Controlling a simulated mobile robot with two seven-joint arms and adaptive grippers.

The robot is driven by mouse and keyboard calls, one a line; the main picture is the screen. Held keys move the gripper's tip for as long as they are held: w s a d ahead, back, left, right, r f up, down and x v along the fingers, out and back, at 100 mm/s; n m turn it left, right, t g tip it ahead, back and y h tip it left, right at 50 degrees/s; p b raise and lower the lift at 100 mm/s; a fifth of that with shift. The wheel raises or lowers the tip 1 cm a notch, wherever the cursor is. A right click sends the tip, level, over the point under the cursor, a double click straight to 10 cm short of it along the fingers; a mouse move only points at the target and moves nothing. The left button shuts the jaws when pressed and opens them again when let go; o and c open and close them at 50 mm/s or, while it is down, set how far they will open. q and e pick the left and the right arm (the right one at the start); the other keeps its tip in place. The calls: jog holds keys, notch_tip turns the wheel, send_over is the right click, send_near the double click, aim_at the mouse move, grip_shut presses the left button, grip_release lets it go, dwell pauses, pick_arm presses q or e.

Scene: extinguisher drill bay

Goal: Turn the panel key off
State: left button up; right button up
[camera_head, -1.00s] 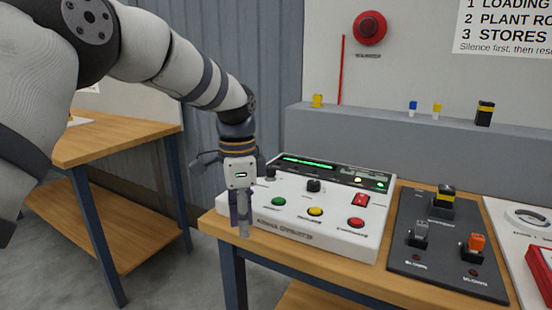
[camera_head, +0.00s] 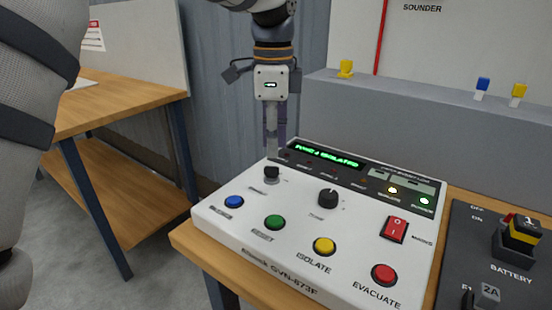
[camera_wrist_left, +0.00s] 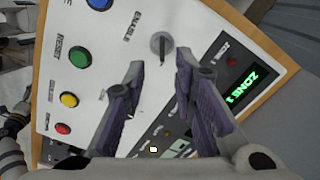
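The white control panel (camera_head: 330,235) stands on the wooden bench. Its panel key (camera_head: 271,173) is a small dark switch at the panel's left rear, behind the blue button. In the left wrist view the key (camera_wrist_left: 161,44) is a round grey switch with a narrow bar, beside the ENABLE label. My left gripper (camera_head: 274,148) points down just above and behind the key in the head view. In the left wrist view my left gripper (camera_wrist_left: 158,65) is open and empty, with the key just beyond its fingertips. My right gripper is not in view.
The panel has a dark rotary knob (camera_head: 328,198), a red rocker switch (camera_head: 396,229), and blue, green, yellow and red buttons. Its green display (camera_head: 328,155) is lit. A dark battery board (camera_head: 455,245) lies to the right. A grey ledge (camera_head: 400,115) rises behind.

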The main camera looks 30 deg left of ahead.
aim_at(273, 177)
pick_arm(q)
notch_tip(273, 177, down, 5)
jog(key=shift+w+f, duration=0.1)
jog(key=shift+c, duration=0.6)
grip_shut()
jog(key=shift+n, duration=0.4)
jog(key=n, duration=0.5)
jog(key=shift+w+a+n, duration=0.15)
jog(key=shift+n, duration=0.15)
jog(key=n, duration=0.5)
jog(key=shift+a, duration=0.1)
jog(key=shift+n, duration=0.5)
